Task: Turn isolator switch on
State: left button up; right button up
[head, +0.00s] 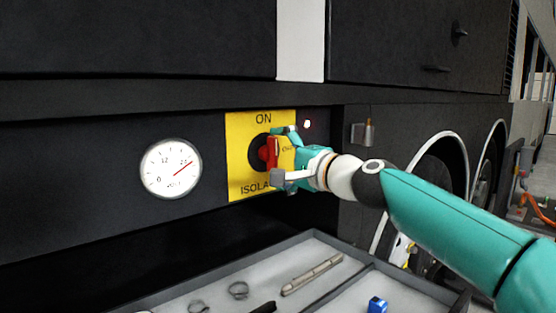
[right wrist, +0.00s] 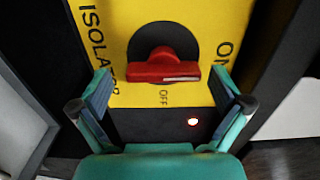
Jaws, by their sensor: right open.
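The isolator switch has a red handle (head: 271,153) on a round black base, mounted on a yellow plate (head: 238,170) marked ON, OFF and ISOLATOR. In the right wrist view the red handle (right wrist: 160,73) lies along the line between ISOLATOR and ON, its white mark on the ON side. My right gripper (head: 279,155) is open in front of the plate, one finger above the handle and one below. In the right wrist view the fingers of my right gripper (right wrist: 160,84) stand apart at either side of the handle; I cannot tell whether they touch it. My left gripper is not in view.
A red lamp (head: 307,124) glows right of the plate. A round voltmeter (head: 171,169) left of it has its needle near 24. A grey tray (head: 310,236) with a metal rod (head: 312,273), rings and a blue part (head: 377,305) lies below. Dark coach panels surround the switch.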

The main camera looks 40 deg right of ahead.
jog(key=shift+s, duration=0.15)
jog(key=s+d, duration=0.1)
jog(key=s, duration=1)
jog(key=shift+s, duration=0.35)
jog(key=shift+f, duration=0.1)
